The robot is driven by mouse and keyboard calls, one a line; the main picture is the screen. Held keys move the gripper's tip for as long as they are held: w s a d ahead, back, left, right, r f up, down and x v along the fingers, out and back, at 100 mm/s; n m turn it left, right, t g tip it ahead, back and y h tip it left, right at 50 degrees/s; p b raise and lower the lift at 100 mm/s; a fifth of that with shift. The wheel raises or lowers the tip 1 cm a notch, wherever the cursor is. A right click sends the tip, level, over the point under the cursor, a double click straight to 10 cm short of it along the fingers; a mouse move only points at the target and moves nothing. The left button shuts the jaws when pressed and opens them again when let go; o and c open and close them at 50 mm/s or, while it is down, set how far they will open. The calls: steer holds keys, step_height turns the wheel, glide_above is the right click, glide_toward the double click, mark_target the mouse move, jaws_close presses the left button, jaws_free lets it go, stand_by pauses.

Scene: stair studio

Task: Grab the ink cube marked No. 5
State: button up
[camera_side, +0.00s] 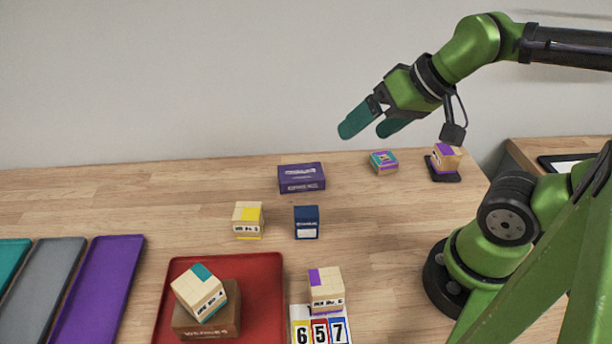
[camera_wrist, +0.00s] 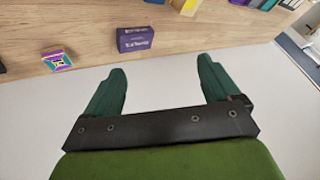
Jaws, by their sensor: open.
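My gripper (camera_side: 374,125) is open and empty, high above the back of the table; its two teal fingers also show in the wrist view (camera_wrist: 161,68). Several pale wooden cubes carry small printed numbers that I cannot read surely. One with a yellow patch (camera_side: 248,221) stands mid-table. One with a purple patch (camera_side: 326,291) stands at the front, by number cards. One with a teal patch (camera_side: 200,293) sits tilted on a brown box in the red tray. Another with purple (camera_side: 447,158) stands on a black pad at the back right.
A purple box (camera_side: 301,178), a navy box (camera_side: 306,222) and a multicoloured cube (camera_side: 384,162) stand on the table. The red tray (camera_side: 268,272) holds the brown box (camera_side: 209,323). Number cards (camera_side: 319,332) lie in front. Purple (camera_side: 97,290), grey and teal trays lie left.

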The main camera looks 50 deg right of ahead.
steer(key=n+g+h, duration=0.2)
steer(key=n+g, duration=0.5)
steer(key=n, duration=0.5)
glide_above(247, 211)
step_height(247, 211, down, 6)
steer(key=f, duration=1)
steer(key=shift+s+d+f, duration=0.2)
steer(key=shift+d+f, duration=0.05)
steer(key=shift+f, duration=0.05)
steer(key=shift+w+a+f, duration=0.1)
steer(key=shift+a+f, duration=0.05)
steer(key=shift+f, duration=1.3)
steer(key=shift+w+a+f, duration=0.1)
steer(key=shift+f, duration=1.3)
steer(key=c, duration=1.1)
